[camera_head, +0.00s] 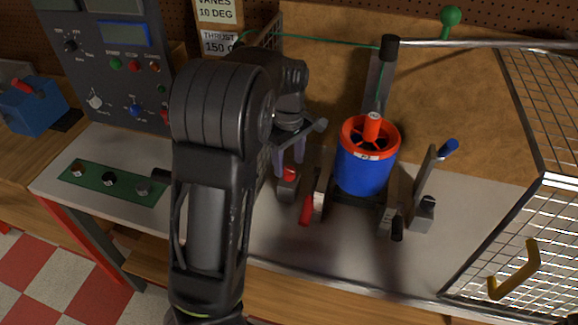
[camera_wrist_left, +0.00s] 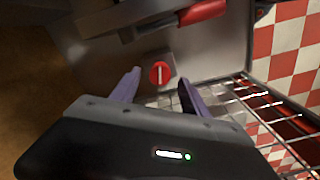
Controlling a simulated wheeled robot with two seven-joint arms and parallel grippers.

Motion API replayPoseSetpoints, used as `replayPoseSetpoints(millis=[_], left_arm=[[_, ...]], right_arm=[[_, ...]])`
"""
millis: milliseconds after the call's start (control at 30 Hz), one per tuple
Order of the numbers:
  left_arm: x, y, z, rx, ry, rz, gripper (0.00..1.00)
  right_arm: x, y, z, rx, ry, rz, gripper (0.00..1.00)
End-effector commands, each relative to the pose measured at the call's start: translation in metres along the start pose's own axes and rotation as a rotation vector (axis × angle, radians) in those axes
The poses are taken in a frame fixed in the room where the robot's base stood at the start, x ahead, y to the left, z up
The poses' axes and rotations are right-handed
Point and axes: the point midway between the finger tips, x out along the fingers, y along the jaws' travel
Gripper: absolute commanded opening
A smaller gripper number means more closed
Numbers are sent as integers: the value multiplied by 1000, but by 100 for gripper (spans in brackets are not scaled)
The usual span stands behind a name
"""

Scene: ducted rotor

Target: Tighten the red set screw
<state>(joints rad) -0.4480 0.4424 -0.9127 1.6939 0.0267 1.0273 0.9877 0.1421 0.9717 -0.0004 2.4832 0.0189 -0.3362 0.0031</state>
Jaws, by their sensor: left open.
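The red set screw (camera_wrist_left: 160,73) shows in the left wrist view as a round red head with a pale slot, set in a small grey block. In the head view the red screw (camera_head: 289,174) sits on a small block left of the blue ducted rotor (camera_head: 364,170). My left gripper (camera_head: 289,165) is open just above it in the head view. In the left wrist view the two purple fingers of my left gripper (camera_wrist_left: 160,88) stand apart, one on each side of the screw's line; I cannot tell whether they touch it. My right gripper is not in view.
A red-handled lever (camera_head: 306,211) stands close right of the screw block. A blue-tipped lever (camera_head: 447,149) is right of the rotor. A wire mesh guard (camera_head: 515,240) with a yellow handle (camera_head: 516,271) fills the right. A green strip with knobs (camera_head: 112,183) lies left.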

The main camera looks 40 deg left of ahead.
Motion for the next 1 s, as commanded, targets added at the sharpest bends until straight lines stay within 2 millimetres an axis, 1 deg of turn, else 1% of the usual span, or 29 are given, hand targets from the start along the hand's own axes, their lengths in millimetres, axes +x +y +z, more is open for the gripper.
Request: replayPoseSetpoints(millis=[100,200,333,533,1000], left_arm=[[16,-1,0,-1,-1,-4,53],[25,-1,0,0,0,-2,53],[29,0,0,-1,0,0,53],[29,0,0,0,0,0,53],[28,0,0,0,0,1,14]], right_arm=[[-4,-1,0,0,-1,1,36],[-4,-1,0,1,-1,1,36],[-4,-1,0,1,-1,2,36],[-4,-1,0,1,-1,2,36],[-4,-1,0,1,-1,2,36]])
